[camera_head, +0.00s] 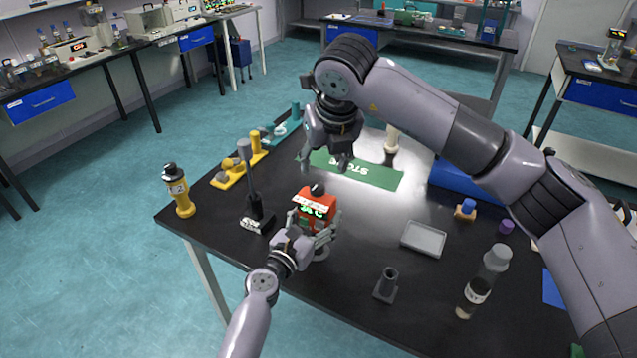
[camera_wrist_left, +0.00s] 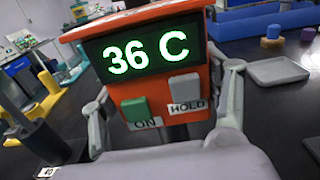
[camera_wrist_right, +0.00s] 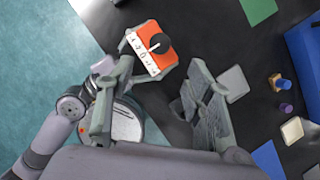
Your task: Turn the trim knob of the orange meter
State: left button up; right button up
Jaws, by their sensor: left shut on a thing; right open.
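The orange meter (camera_head: 314,198) is upright above the dark table, with a black trim knob (camera_head: 317,188) on top. My left gripper (camera_head: 314,222) is shut on the meter, one finger on each side. In the left wrist view the meter's display (camera_wrist_left: 146,48) reads 36 C, above a green ON button (camera_wrist_left: 137,109) and a grey HOLD button (camera_wrist_left: 186,88). My right gripper (camera_head: 324,162) is open and empty, above and behind the meter. In the right wrist view the knob (camera_wrist_right: 158,44) shows a white pointer line beside a marked white scale (camera_wrist_right: 141,53); the fingers are apart from it.
A dark upright stand (camera_head: 252,190) is close left of the meter. A yellow holder (camera_head: 232,174) and yellow-black device (camera_head: 178,192) are further left. A green mat (camera_head: 365,176) lies behind. A grey tray (camera_head: 424,239), dark holder (camera_head: 387,284) and bottle (camera_head: 484,281) stand to the right.

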aim_at(319, 185)
jog(key=x, duration=0.9)
jog(key=shift+w+f, duration=0.1)
jog(key=shift+f, duration=0.2)
jog(key=shift+c, duration=0.2)
grip_shut()
jog(key=n+y, duration=0.1)
jog(key=n, duration=0.1)
jog(key=n+g, duration=0.1)
jog(key=n, duration=0.2)
jog(key=shift+w+d+y, duration=0.15)
jog(key=shift+d+y, duration=0.05)
jog(key=shift+y, duration=0.2)
jog(key=n+g, duration=0.1)
jog(key=n, duration=0.2)
jog(key=n+g+y, duration=0.1)
jog(key=n, duration=0.2)
jog(key=shift+w+d+n, duration=0.1)
jog(key=shift+w+n, duration=0.05)
jog(key=shift+n, duration=0.25)
